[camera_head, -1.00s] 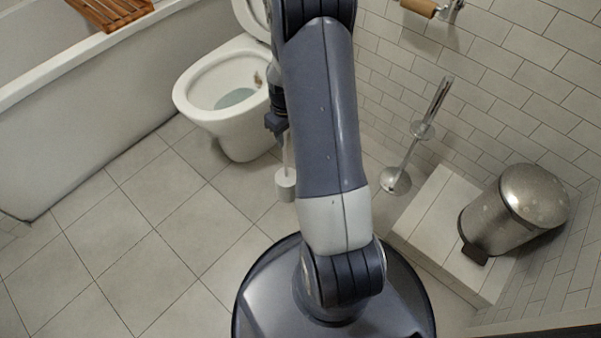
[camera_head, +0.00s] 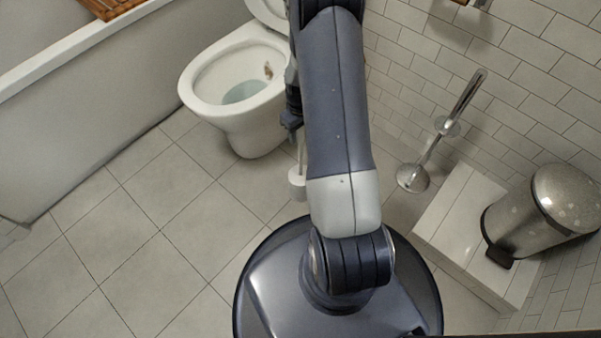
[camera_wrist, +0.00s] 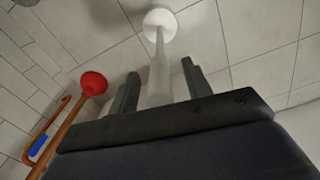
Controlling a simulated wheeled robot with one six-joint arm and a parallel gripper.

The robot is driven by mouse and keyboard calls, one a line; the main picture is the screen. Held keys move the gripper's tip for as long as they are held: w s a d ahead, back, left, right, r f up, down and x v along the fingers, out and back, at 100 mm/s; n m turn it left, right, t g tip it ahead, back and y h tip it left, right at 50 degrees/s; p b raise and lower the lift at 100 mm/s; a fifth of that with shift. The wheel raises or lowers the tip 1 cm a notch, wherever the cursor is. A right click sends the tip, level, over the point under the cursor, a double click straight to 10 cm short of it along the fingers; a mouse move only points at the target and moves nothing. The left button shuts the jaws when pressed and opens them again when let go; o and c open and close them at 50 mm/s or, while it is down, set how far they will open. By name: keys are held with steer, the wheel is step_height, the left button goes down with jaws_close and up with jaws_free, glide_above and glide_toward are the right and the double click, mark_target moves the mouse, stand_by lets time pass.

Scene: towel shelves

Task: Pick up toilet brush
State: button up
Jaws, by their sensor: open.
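The toilet brush is white, with a round white base (camera_head: 298,183) on the floor tiles in front of the toilet and a thin upright handle (camera_head: 302,150). In the wrist view, its round white end (camera_wrist: 160,24) is at the top and its pale handle (camera_wrist: 160,78) runs down between my fingers. My gripper (camera_wrist: 160,70) is open, with one dark finger on each side of the handle. I cannot tell whether either finger touches it. In the head view, my gripper (camera_head: 291,122) shows just above the brush, partly hidden by my arm.
The toilet (camera_head: 240,95) stands close behind the brush, with the bathtub (camera_head: 90,120) to the left. A metal stand (camera_head: 413,178) and a steel bin (camera_head: 545,205) are at right. A red plunger (camera_wrist: 93,83) shows in the wrist view. Floor at left is clear.

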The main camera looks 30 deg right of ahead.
steer(key=shift+f, duration=0.65)
steer(key=shift+c, duration=0.2)
steer(key=shift+r, duration=0.1)
jaws_close()
